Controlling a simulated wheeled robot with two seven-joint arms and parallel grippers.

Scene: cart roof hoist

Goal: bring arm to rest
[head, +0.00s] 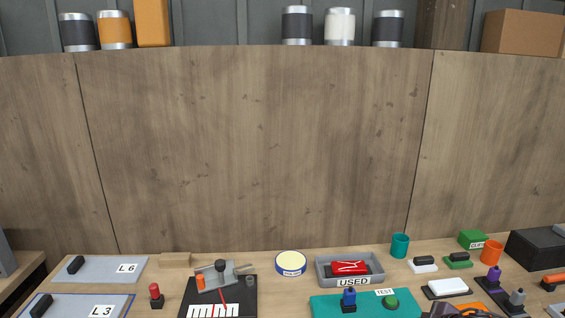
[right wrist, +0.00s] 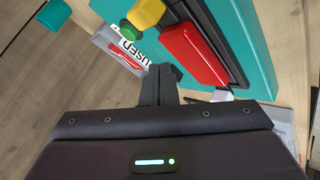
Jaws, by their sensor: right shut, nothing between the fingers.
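My right gripper (right wrist: 160,82) shows in the right wrist view with its dark fingers together and nothing between them. Past the fingertips is a teal board (right wrist: 262,72) with a red block (right wrist: 193,55), a yellow knob (right wrist: 146,12) and a green button (right wrist: 127,28). I cannot tell whether the fingers touch the board. In the head view the teal test board (head: 330,301) lies at the bottom edge, with a blue-topped part (head: 349,297) and the green button (head: 390,302) on it. My left gripper is not in view.
Behind the teal board stands a grey USED tray (head: 322,272) holding a red item (head: 350,268). A teal cup (head: 400,245), an orange cup (head: 492,251) and a dark box (head: 540,249) stand right. Grey L6 (head: 100,268) and L3 (head: 75,306) plates lie left. A wood panel (head: 255,150) rises behind.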

